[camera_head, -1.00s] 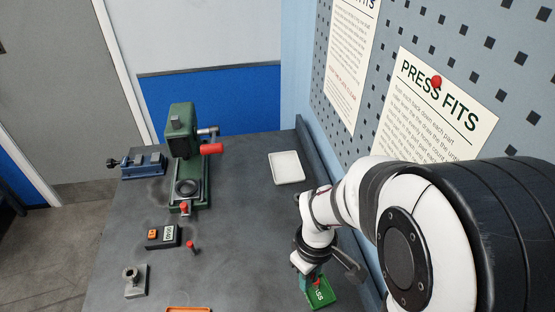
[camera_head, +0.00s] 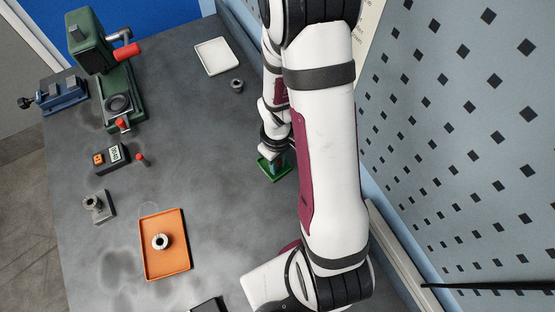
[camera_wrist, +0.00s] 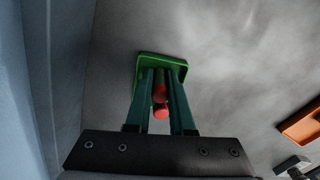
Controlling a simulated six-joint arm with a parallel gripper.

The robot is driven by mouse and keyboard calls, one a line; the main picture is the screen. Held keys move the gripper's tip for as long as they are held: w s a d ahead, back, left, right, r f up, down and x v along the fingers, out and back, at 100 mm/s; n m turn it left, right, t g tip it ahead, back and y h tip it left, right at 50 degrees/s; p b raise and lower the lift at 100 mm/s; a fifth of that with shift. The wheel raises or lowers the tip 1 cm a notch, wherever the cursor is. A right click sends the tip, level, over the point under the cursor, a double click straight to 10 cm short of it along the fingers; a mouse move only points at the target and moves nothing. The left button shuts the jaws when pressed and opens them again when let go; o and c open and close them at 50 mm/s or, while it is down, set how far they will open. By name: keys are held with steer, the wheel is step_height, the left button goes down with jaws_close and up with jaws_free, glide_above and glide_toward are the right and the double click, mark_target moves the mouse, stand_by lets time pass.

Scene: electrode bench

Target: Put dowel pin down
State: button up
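My gripper (camera_wrist: 161,95) points down at the green tray (camera_wrist: 147,56), its two dark green fingers close together. Between them is a red-ended piece, which I take to be the dowel pin (camera_wrist: 161,113). Two red parts of it show, one above the other, and they fill the gap between the fingers. Its lower end is hidden, so I cannot tell whether it touches the tray. In the head view the green tray (camera_head: 273,179) shows under my gripper at the right of the bench, and the pin is hidden there.
An orange tray (camera_head: 176,212) holds a grey ring part (camera_head: 160,242). A green press (camera_head: 92,50), blue vise (camera_head: 62,93), small gauge box (camera_head: 111,158), red-topped pin (camera_head: 143,160) and white tray (camera_head: 216,56) stand farther off. The bench middle is clear.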

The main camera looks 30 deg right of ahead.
steer(key=shift+o, duration=0.6)
steer(key=shift+r, duration=0.1)
step_height(320, 180, up, 12)
steer(key=shift+f, duration=0.1)
steer(key=s+a+r+m+y, duration=0.1)
steer(key=s+a+r+m, duration=0.3)
steer(key=s, duration=0.3)
steer(key=s+a+r+m, duration=0.5)
steer(key=s, duration=0.2)
steer(key=shift+a+y, duration=0.3)
steer(key=shift+y, duration=0.1)
